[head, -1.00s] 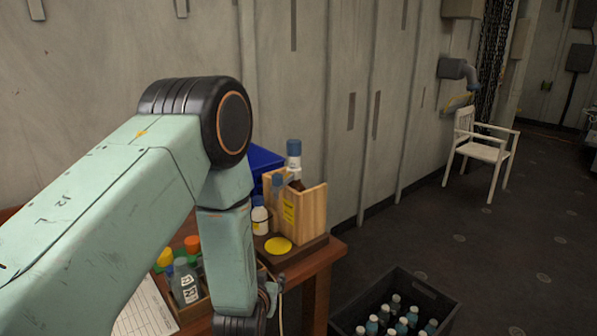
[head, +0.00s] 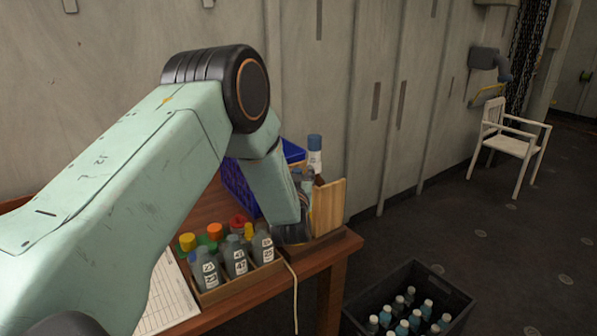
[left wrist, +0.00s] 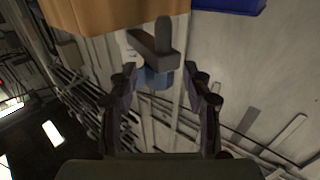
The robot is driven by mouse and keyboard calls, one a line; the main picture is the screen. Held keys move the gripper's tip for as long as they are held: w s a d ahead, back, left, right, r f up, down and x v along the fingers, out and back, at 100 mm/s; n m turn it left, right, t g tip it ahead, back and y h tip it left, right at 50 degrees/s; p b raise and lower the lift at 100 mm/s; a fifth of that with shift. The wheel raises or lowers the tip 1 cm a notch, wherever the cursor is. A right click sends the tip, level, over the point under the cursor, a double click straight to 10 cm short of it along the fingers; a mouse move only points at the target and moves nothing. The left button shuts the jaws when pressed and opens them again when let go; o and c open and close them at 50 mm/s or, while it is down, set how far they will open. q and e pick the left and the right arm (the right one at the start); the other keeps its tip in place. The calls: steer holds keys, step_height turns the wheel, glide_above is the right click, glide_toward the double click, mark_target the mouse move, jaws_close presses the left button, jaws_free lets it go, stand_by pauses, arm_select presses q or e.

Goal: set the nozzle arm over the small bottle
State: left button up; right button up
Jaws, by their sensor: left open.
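The wooden stand (head: 329,206) rises at the table's right end, with a blue-capped bottle (head: 314,155) upright at its top. The left wrist view, tilted, shows a dark grey bar with a short post, probably the nozzle arm (left wrist: 152,45). A blue cap (left wrist: 158,79) on a pale bottle shows just past it. My left gripper (left wrist: 160,72) is open, its fingers either side of that cap in the picture; I cannot tell whether they touch anything. In the head view my wrist covers the stand's front left, and the small bottle there is hidden. My right gripper is out of view.
A wooden tray (head: 241,285) of grey bottles stands left of the stand, near a paper sheet (head: 168,296). A blue crate (head: 239,187) is behind my forearm. A pale cable (head: 294,295) hangs over the table edge. A black crate (head: 450,296) of bottles is on the floor.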

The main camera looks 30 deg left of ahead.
arm_select(q)
steer(key=shift+w+a, duration=0.3)
steer(key=shift+r, duration=0.1)
steer(key=shift+w+d, duration=0.1)
jaws_close()
stand_by(0.6)
